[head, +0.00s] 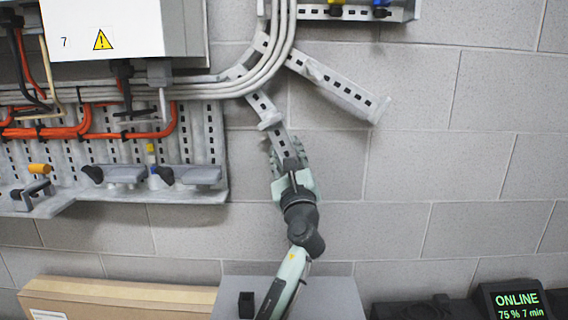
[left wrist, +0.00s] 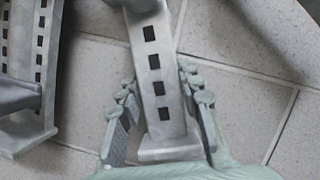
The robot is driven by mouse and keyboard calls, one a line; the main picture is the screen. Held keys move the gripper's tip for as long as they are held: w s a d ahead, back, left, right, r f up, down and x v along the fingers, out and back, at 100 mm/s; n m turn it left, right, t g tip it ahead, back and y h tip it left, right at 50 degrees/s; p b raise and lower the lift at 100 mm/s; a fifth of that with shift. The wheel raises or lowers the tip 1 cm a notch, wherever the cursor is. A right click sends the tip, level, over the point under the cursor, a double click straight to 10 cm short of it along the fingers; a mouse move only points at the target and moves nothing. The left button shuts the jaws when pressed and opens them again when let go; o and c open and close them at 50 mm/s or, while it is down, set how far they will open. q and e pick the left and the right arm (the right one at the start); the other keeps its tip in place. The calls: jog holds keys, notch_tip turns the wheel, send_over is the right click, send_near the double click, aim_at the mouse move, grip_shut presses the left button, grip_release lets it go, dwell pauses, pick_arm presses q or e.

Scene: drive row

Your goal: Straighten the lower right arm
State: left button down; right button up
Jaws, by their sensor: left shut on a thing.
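The lower right arm (head: 276,133) is a grey slotted metal bar on the block wall. In the head view it slants down and slightly right. My left gripper (head: 287,158) is at its lower end, reaching up from below. In the left wrist view the slotted bar (left wrist: 157,68) runs between the two fingers of the gripper (left wrist: 160,92), and the bar's flat end plate (left wrist: 170,148) lies near the palm. The gripper is shut on the bar; finger contact is hard to make out. My right gripper is in neither view.
Another slotted arm (head: 335,86) slants down to the right above. Grey cables (head: 277,60) curve past the arms' upper ends. A slotted panel with clamps (head: 125,172) is at left. A carton (head: 115,300) and an ONLINE display (head: 517,301) stand below. The wall at right is bare.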

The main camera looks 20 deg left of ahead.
pick_arm(q)
jog(key=shift+w+d+r+n+g+y+b, duration=0.15)
jog(key=shift+d+n+g+y+b, duration=0.1)
jog(key=shift+d+n, duration=0.25)
jog(key=shift+w+d+r+n+g+y+b, duration=0.15)
jog(key=shift+d+n+y, duration=0.1)
jog(key=shift+n, duration=0.35)
jog(key=shift+d+r+n, duration=0.2)
jog(key=shift+n, duration=0.4)
jog(key=shift+r+n+g, duration=0.15)
jog(key=shift+n+g, duration=0.15)
pick_arm(e)
jog(key=shift+w+d+r, duration=0.1)
jog(key=shift+w+r, duration=0.05)
jog(key=shift+r, duration=0.4)
jog(key=shift+w+d+r, duration=0.1)
jog(key=shift+r, duration=0.45)
pick_arm(q)
jog(key=c, duration=1)
grip_release()
jog(key=shift+a, duration=0.15)
